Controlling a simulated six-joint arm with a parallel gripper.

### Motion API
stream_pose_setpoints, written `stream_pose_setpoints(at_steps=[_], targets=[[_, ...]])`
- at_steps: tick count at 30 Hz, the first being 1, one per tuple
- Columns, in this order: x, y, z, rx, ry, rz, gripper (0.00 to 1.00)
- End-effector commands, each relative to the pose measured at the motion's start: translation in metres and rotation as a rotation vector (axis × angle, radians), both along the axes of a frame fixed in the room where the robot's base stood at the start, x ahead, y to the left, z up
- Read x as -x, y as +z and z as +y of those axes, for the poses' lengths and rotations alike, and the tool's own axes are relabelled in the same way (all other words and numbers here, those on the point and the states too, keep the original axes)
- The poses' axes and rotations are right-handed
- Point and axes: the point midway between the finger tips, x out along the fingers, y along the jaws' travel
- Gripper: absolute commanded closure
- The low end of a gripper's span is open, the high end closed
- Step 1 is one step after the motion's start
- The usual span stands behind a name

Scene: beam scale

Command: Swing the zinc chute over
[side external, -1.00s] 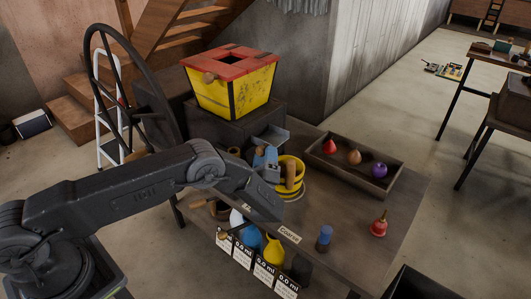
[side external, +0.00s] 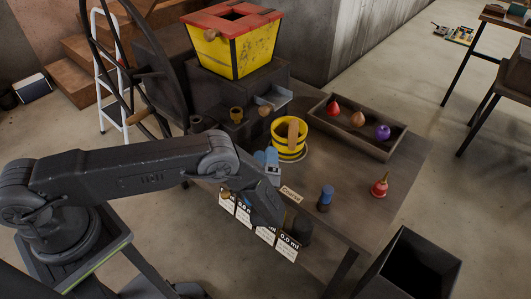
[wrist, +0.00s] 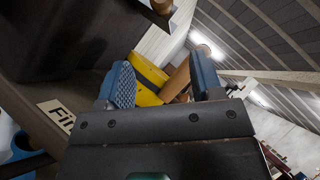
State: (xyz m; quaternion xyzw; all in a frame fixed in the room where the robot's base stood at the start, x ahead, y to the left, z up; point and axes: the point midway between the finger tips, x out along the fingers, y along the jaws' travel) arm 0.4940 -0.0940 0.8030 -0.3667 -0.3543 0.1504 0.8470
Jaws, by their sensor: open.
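The zinc chute is a small grey metal trough (side external: 274,97) in the side view. It sticks out from the dark box under the yellow hopper (side external: 232,50), above and behind the bucket's left side. My gripper (side external: 267,160) is in front and to the left of the yellow bucket (side external: 290,151), apart from the chute and lower in the picture. In the wrist view its blue-padded fingers (wrist: 164,82) are spread with nothing held. The yellow bucket (wrist: 148,78) shows beyond the gap. I cannot surely pick out the chute in the wrist view.
A wooden tray (side external: 335,137) holds red, orange and purple pieces. A blue-topped weight (side external: 326,198) and a red funnel-like piece (side external: 380,186) stand on the table. Volume cards (side external: 264,234) hang at the front edge. A black bin (side external: 420,262) stands at the right.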

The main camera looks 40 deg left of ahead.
Motion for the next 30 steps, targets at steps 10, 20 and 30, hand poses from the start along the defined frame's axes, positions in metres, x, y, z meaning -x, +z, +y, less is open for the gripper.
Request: stream_pose_setpoints(at_steps=[10, 20, 30], targets=[[-0.001, 0.065, 0.0, 0.004, -0.001, -0.006, 0.71], [0.0, 0.216, 0.0, 0.005, -0.001, -0.006, 1.0], [0.0, 0.307, 0.021, 0.056, 0.086, 0.036, 1.0]])
